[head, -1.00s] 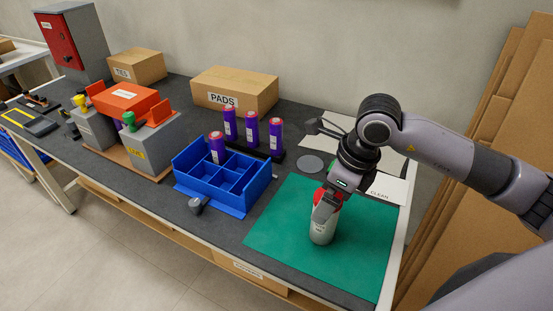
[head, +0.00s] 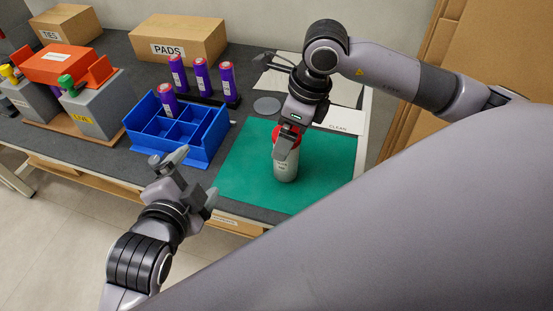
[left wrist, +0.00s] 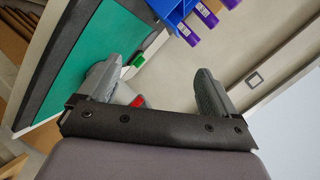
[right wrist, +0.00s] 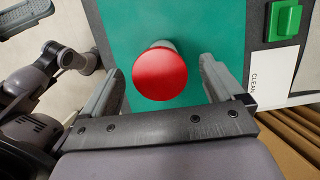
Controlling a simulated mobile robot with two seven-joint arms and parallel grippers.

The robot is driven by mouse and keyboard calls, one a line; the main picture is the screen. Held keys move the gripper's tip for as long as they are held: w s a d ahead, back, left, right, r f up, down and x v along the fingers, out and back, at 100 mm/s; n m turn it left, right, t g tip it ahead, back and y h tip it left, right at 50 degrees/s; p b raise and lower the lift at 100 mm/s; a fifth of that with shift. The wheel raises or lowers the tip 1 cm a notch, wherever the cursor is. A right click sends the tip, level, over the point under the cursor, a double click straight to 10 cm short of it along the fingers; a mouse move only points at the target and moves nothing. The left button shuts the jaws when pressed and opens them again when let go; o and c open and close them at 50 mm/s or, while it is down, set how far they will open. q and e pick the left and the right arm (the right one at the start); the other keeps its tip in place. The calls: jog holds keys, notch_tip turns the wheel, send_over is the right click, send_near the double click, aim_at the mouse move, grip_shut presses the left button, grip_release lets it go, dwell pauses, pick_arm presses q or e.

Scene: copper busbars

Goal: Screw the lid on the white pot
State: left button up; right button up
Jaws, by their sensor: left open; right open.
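The white pot (head: 286,170) stands upright on the green mat (head: 245,175), with a red lid (head: 275,133) at its top. In the right wrist view the round red lid (right wrist: 160,75) covers most of the pot. I cannot tell how tightly it sits. My right gripper (head: 287,146) points down over the pot. Its fingers are open on either side of the lid, with gaps showing in the right wrist view. One finger hides part of the lid in the head view. My left gripper (head: 197,177) is open and empty, left of the mat near the bench's front edge.
A blue divided bin (head: 180,130) stands left of the mat, with purple cylinders (head: 200,77) behind it. A grey disc (head: 267,106) and a CLEAN sheet (head: 340,122) lie behind the mat. A green block (right wrist: 285,20) shows near the sheet in the right wrist view.

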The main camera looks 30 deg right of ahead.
pick_arm(q)
jog(key=s+d+r+m, duration=0.3)
jog(key=s+d+m, duration=0.25)
jog(key=m, duration=0.65)
jog(key=s+d+r+m, duration=0.3)
jog(key=s+d+m, duration=0.25)
jog(key=m, duration=0.65)
jog(key=x, duration=1.1)
jog(key=shift+w+d, duration=0.15)
jog(key=shift+d, duration=0.05)
jog(key=c, duration=1.2)
jog(key=shift+c, duration=0.3)
pick_arm(e)
jog(key=c, duration=1.1)
